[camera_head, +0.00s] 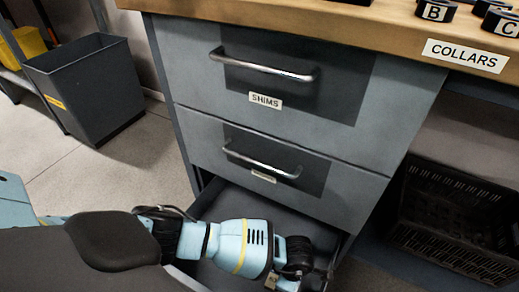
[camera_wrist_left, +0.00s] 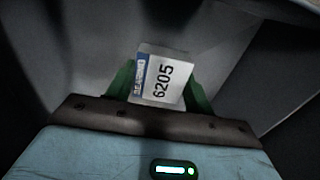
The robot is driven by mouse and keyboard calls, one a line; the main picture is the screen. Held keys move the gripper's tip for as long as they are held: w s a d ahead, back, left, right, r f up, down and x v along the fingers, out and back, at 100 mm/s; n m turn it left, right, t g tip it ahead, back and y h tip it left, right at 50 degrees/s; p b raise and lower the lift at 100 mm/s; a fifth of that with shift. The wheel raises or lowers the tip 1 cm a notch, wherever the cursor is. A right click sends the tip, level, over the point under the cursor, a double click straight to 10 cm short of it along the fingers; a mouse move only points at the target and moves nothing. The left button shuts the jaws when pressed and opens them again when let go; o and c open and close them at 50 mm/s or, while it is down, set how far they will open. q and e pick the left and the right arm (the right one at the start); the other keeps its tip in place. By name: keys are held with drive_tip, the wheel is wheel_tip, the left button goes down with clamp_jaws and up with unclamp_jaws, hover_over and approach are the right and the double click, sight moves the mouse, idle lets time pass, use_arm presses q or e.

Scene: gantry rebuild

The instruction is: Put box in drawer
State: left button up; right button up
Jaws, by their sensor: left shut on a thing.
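A small white box (camera_wrist_left: 161,78) with a blue stripe and the number 6205 shows in the left wrist view. My left gripper (camera_wrist_left: 160,95) is shut on it, with a green finger on each side. In the head view my left arm comes in from the left and reaches over the open bottom drawer (camera_head: 285,214) of the grey cabinet. The gripper end is at the bottom edge of that view, and the box cannot be made out there. In the wrist view, grey drawer surfaces lie around the box; whether it touches them I cannot tell. My right gripper is not in view.
Two shut drawers, the upper labelled SHIMS (camera_head: 265,100), sit above the open one. A wooden worktop (camera_head: 390,22) with a COLLARS label is on top. A dark bin (camera_head: 88,88) stands on the floor at left. A black crate (camera_head: 450,225) lies at lower right.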

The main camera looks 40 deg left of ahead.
use_arm(q)
drive_tip(key=shift+a, duration=0.25)
drive_tip(key=a, duration=0.5)
drive_tip(key=s+a+f+b, duration=0.1)
drive_tip(key=a, duration=0.4)
drive_tip(key=a+b, duration=0.1)
drive_tip(key=a, duration=0.3)
drive_tip(key=shift+s+a+f, duration=0.2)
drive_tip(key=shift+s+a, duration=0.2)
drive_tip(key=shift+a, duration=0.3)
drive_tip(key=shift+f+b, duration=1.4)
drive_tip(key=shift+f, duration=0.45)
drive_tip(key=shift+r, duration=0.1)
